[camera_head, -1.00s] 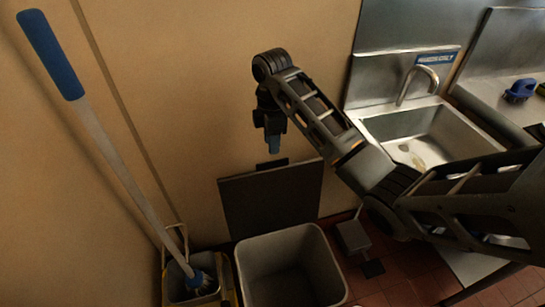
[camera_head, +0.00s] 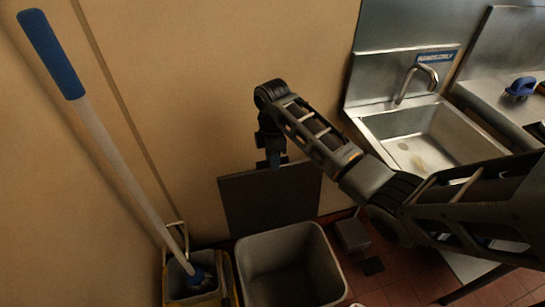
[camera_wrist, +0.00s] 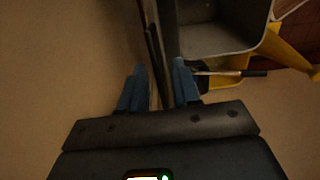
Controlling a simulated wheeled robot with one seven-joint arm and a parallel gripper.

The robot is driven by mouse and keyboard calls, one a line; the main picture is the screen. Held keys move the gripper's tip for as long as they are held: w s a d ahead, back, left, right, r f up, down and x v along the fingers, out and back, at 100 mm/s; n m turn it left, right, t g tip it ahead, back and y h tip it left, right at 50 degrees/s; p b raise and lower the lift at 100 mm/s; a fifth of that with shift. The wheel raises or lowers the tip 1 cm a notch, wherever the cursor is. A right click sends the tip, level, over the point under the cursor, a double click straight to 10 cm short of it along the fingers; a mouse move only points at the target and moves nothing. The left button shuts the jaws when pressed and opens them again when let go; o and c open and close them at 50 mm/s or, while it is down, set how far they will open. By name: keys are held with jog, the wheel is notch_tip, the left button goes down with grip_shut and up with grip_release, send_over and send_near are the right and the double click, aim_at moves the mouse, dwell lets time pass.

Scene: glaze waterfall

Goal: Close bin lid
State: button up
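The grey bin (camera_head: 290,265) stands on the floor against the wall, its mouth open. Its dark flat lid (camera_head: 268,205) stands upright behind the mouth, near the wall. My gripper (camera_head: 274,163) points down at the lid's top edge. In the wrist view my gripper (camera_wrist: 158,85) has its two blue fingers spread apart. The lid (camera_wrist: 168,45) shows nearly edge-on and reaches down between them. I cannot tell whether either finger touches it. The bin (camera_wrist: 218,35) is also in the wrist view, top right.
A yellow mop bucket (camera_head: 225,285) with a blue-handled mop (camera_head: 110,145) stands left of the bin. A steel sink (camera_head: 425,135) is on the right. A small grey pedal-like box (camera_head: 352,235) sits beside the bin. The wall is close behind the lid.

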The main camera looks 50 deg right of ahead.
grip_shut()
dwell(1.2)
